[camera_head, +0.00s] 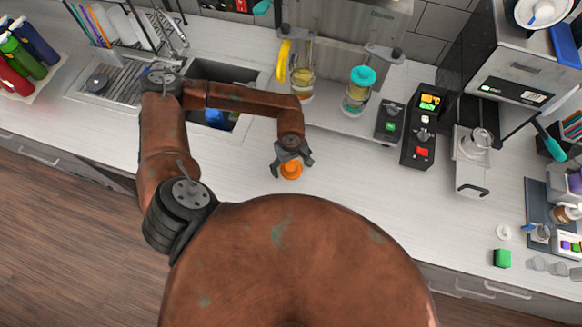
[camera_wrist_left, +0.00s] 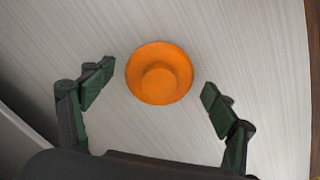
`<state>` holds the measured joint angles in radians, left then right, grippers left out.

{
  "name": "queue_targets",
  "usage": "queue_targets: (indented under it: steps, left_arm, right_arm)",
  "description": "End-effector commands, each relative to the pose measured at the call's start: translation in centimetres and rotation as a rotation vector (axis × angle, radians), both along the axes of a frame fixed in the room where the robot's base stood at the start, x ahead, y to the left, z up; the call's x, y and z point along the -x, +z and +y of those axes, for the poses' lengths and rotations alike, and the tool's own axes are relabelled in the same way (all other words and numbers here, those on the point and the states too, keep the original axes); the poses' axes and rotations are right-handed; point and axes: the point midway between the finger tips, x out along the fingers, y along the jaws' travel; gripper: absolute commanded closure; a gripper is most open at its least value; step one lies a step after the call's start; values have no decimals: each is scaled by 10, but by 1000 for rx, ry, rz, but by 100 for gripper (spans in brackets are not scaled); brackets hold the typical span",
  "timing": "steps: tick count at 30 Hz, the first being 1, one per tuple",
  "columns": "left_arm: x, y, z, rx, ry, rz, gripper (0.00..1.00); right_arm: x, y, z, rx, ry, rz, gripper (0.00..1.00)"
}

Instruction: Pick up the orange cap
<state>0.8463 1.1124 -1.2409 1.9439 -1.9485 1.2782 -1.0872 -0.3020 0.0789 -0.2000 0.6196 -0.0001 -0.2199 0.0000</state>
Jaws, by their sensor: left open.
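No contact between fingers and cap shows. My right gripper is not in view.
A sink (camera_head: 222,92) is to the left behind my left arm. A glass with a yellow top (camera_head: 303,75) and a cup with a teal lid (camera_head: 359,86) stand behind the cap. A black button box (camera_head: 421,140) is to the right. The counter around the cap is clear.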

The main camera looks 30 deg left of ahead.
Motion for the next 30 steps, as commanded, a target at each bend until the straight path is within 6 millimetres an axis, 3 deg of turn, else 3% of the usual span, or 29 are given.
queue_targets:
  steps: [2, 19, 30]
  left_arm:
    - [0, 0, 0, 0, 0, 0, 20]
    - [0, 1, 0, 1, 0, -1, 59]
    - [-1, 5, 0, 1, 0, -2, 61]
  right_arm:
    - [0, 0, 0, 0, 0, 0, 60]
    - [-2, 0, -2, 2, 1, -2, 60]
    - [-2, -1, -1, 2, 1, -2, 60]
